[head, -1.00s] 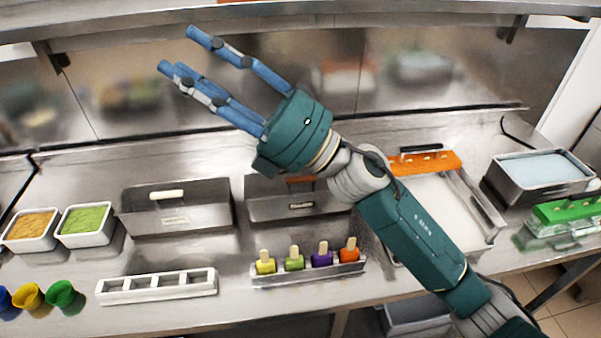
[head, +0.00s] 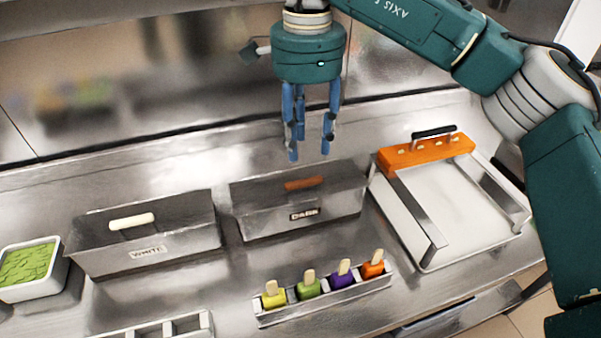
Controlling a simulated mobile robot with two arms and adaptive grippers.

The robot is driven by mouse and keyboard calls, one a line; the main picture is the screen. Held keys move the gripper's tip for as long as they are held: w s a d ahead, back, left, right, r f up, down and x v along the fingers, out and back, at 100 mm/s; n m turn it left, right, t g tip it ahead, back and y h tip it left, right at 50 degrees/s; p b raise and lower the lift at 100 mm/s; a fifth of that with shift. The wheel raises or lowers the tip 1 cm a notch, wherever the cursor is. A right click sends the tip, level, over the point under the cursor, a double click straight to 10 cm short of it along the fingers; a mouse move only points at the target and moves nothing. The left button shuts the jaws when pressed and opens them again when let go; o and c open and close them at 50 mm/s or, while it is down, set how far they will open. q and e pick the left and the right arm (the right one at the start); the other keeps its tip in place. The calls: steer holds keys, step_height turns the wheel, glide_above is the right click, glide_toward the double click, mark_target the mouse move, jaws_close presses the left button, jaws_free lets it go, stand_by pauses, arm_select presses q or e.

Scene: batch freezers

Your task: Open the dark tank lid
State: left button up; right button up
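The dark tank (head: 300,220) is a grey metal box in the middle of the counter with a label reading DARK on its front. Its lid (head: 340,180) is on, with a brown handle (head: 304,183) on top. My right gripper (head: 309,155) hangs above and just behind the handle, fingers pointing down, apart from it. Its fingers are spread and hold nothing. My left gripper is not in view.
The white tank (head: 145,240) with a pale handle stands to the left. A rack of colored popsicles (head: 325,297) is in front.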

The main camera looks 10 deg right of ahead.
mark_target(305, 182)
step_height(305, 182, down, 3)
steer(key=shift+s+f+p, duration=0.1)
steer(key=shift+f+p, duration=0.1)
steer(key=shift+p, duration=0.2)
step_height(305, 182, down, 5)
steer(key=shift+f+p, duration=0.1)
steer(key=shift+p, duration=0.55)
steer(key=shift+f, duration=0.35)
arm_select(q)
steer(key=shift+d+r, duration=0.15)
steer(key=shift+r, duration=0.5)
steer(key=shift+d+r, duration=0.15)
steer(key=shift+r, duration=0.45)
arm_select(e)
steer(key=shift+a, duration=0.1)
steer(key=shift+c, duration=0.5)
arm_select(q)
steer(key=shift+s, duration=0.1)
arm_select(e)
jaws_close()
